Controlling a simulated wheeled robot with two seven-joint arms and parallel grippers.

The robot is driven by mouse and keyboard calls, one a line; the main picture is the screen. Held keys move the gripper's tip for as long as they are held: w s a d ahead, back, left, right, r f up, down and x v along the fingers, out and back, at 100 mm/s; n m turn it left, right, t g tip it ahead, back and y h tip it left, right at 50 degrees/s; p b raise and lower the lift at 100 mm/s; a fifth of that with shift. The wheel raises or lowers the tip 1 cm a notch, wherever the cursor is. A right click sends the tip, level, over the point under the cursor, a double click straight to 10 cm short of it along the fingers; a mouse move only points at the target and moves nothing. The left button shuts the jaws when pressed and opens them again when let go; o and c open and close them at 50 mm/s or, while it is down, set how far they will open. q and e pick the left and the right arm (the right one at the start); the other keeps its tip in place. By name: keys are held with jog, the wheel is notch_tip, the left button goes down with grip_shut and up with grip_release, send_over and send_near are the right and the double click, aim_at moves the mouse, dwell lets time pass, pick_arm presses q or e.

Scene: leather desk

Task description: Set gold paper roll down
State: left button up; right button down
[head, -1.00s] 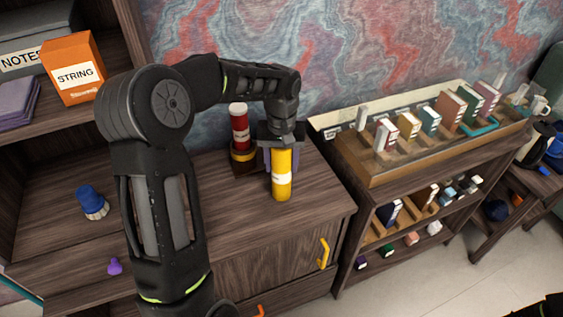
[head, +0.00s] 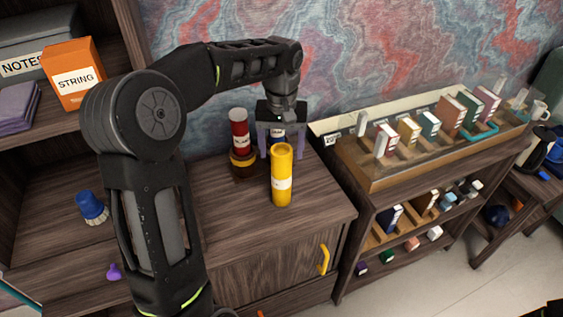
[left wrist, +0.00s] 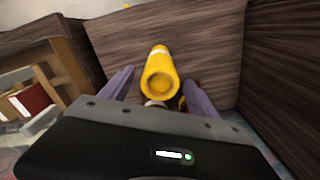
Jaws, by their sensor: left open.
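The gold paper roll (head: 281,176) stands upright on the wooden cabinet top (head: 240,220), near its front right, with a pale label band. It also shows in the left wrist view (left wrist: 160,75), beyond my fingers. My left gripper (head: 282,153) is open behind and above the roll. Its purple fingers are apart, and in the left wrist view (left wrist: 158,88) no finger appears to touch the roll.
A red roll (head: 239,131) stands in a round holder (head: 243,163) left of the gripper. A dark blue roll (head: 277,136) shows behind my fingers. A blue brush (head: 91,207) lies at left. A display rack (head: 400,165) stands right. The cabinet top's front is clear.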

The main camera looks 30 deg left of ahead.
pick_arm(q)
notch_tip(320, 180, up, 5)
jog(key=shift+r, duration=0.1)
jog(key=shift+o, duration=0.4)
